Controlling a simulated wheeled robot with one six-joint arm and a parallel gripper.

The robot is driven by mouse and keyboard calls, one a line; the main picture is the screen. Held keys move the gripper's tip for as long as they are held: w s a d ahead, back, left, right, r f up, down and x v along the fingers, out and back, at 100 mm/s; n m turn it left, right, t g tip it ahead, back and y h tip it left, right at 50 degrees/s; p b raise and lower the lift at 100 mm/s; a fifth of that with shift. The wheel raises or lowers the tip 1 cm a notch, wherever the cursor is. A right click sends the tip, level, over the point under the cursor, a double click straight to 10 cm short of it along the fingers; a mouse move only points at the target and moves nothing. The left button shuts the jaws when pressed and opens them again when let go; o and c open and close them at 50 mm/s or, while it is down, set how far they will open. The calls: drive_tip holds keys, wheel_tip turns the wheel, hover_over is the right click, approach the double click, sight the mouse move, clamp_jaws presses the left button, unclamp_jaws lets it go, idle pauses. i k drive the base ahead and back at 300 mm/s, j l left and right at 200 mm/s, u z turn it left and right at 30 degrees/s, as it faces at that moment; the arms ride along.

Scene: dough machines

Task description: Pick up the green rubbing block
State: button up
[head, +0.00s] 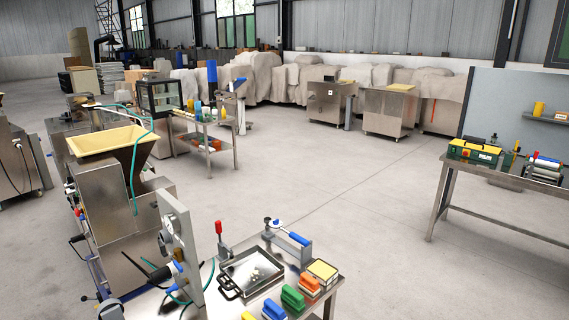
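The green rubbing block (292,298) sits near the right edge of the steel table (332,300) at the bottom of the head view. It stands in a row of similar blocks, between an orange block (309,283) and a blue block (273,309). It has a raised grip on top and a paler base. My gripper does not show in this view.
A dark-rimmed metal tray (236,290) lies left of the blocks, with small pale pieces in it. A hopper machine (112,145) is at left. The floor (320,180) beyond is clear.

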sight(290, 296)
drive_tip(key=i+j, duration=0.15)
drive_tip(key=i, duration=0.25)
drive_tip(key=i+j+z, duration=0.15)
drive_tip(key=i, duration=0.2)
drive_tip(key=i+j, duration=0.1)
drive_tip(key=i, duration=0.3)
drive_tip(key=z, duration=0.05)
